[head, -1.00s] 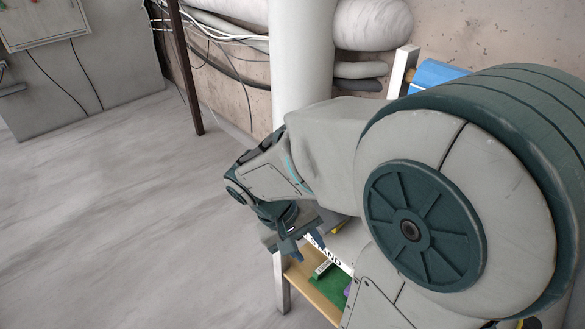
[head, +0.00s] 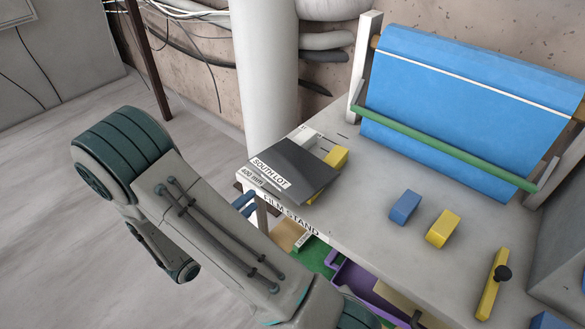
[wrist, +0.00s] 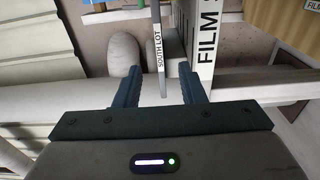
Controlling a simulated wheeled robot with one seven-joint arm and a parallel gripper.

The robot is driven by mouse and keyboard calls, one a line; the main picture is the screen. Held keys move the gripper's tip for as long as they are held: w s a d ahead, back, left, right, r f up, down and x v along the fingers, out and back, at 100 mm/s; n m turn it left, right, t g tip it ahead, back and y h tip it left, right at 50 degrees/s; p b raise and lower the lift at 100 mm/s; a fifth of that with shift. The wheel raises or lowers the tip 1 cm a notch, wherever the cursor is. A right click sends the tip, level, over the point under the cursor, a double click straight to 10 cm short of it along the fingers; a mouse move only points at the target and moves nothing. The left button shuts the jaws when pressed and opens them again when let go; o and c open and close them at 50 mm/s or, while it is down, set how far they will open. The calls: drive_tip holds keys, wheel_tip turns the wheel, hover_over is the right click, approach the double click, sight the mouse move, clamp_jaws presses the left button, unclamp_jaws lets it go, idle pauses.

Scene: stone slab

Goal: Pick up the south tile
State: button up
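The south tile is a dark flat slab (head: 300,168) with white labels reading "SOUTH LOT" and "400 mm". It lies at the left end of the stone-grey table, with its labelled edge at the front rim. My gripper's blue fingers (head: 245,203) are just in front of that edge, partly hidden by my arm. In the wrist view my gripper (wrist: 160,80) is open, its fingers apart. The tile shows edge-on as a thin strip (wrist: 158,45) lined up between the fingers, with no visible contact. I cannot tell how deep it reaches between them.
The table (head: 380,220) holds a yellow block (head: 337,157) beside the tile, a blue block (head: 405,207), a yellow block (head: 443,229) and a yellow bar with a black knob (head: 491,285). A blue roll (head: 470,105) stands behind. A purple bin (head: 370,287) sits below. Floor at left is clear.

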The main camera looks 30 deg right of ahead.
drive_tip(key=p, duration=0.2)
approach(283, 173)
drive_tip(key=x, duration=0.4)
drive_tip(key=shift+w+d+f, duration=0.25)
drive_tip(key=shift+w+f, duration=0.1)
drive_tip(key=shift+w, duration=0.05)
drive_tip(key=p+x, duration=0.1)
drive_tip(key=x, duration=0.3)
drive_tip(key=shift+s+d+r+p, duration=0.15)
drive_tip(key=shift+d+p, duration=0.1)
drive_tip(key=shift+p, duration=0.1)
drive_tip(key=shift+d, duration=0.4)
clamp_jaws()
